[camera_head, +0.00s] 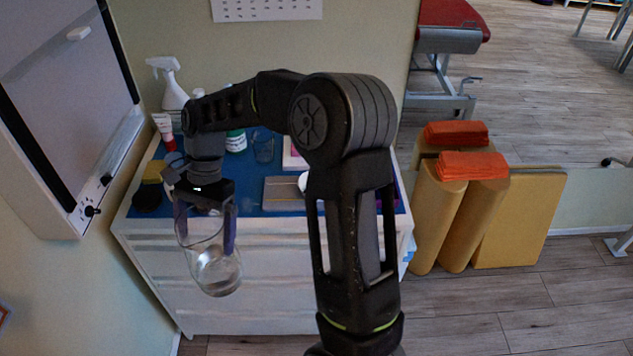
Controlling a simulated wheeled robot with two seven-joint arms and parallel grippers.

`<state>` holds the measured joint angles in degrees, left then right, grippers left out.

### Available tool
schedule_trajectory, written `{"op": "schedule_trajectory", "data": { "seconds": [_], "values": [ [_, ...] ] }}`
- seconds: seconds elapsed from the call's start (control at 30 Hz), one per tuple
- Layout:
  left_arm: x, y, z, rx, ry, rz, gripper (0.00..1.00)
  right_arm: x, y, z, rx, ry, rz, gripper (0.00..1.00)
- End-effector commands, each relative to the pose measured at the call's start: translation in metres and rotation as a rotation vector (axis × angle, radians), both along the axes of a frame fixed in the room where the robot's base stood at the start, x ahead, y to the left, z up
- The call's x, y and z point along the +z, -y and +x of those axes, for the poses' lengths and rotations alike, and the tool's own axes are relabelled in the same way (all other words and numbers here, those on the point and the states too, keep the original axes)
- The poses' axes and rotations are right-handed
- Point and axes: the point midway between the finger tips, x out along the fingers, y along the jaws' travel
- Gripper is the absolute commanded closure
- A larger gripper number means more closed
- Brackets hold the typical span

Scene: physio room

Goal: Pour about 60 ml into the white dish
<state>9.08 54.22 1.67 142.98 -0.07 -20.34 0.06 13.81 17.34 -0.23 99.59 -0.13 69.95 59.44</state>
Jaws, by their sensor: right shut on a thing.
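My right gripper (205,222) is shut on a clear glass vessel (214,262), with a dark finger on each side of its upper part. The vessel hangs in front of the cabinet's near edge and is slightly tilted. Something clear shows low in it, but I cannot tell how much liquid there is. A small white rounded thing (303,182), perhaps the white dish, shows on the blue cabinet top beside my arm, which hides most of it. My left gripper is not in view.
The blue-topped white cabinet (255,311) holds a spray bottle (171,88), a red-and-white tube (164,130), a green-and-white tub (236,141), an empty-looking glass (263,148) and a grey-brown box (281,194). A wall-mounted board (62,95) stands close at left. Yellow bolsters (436,212) stand right.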

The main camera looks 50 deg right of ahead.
Motion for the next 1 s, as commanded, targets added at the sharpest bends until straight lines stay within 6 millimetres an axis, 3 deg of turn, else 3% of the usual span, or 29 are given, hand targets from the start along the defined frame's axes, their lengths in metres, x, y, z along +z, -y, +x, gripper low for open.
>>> {"op": "schedule_trajectory", "data": {
  "seconds": [0.13,0.5,1.0],
  "values": [
    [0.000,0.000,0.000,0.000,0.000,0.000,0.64,-0.013,-0.030,0.010,0.153,0.001,0.002,0.79],
    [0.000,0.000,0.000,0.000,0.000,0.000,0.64,-0.033,-0.070,0.023,0.368,0.003,0.001,0.79],
    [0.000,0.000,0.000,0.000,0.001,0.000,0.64,-0.032,-0.068,0.023,0.362,0.003,0.000,0.79]
  ]
}}
